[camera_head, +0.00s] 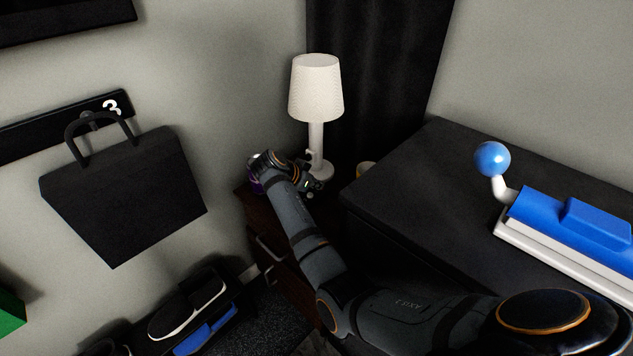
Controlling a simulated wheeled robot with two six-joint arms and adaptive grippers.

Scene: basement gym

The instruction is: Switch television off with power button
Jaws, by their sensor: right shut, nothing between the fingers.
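My right gripper (314,184) is at the far end of my right arm, which comes in from the lower right and bends over a dark wooden cabinet. The gripper is shut and empty, small in the view, close to the base of a white lamp (316,90). I cannot tell whether it touches the lamp. A black flat panel (60,18) on the wall is cut off at the top left; I cannot tell whether it is the television. No power button can be made out. My left gripper is out of view.
A purple item (256,186) is partly hidden behind my wrist on the cabinet (292,262). A black bag (125,195) hangs from a wall rail. Shoes (188,308) sit below. A large black surface (415,180) at right bears a blue and white device (575,235).

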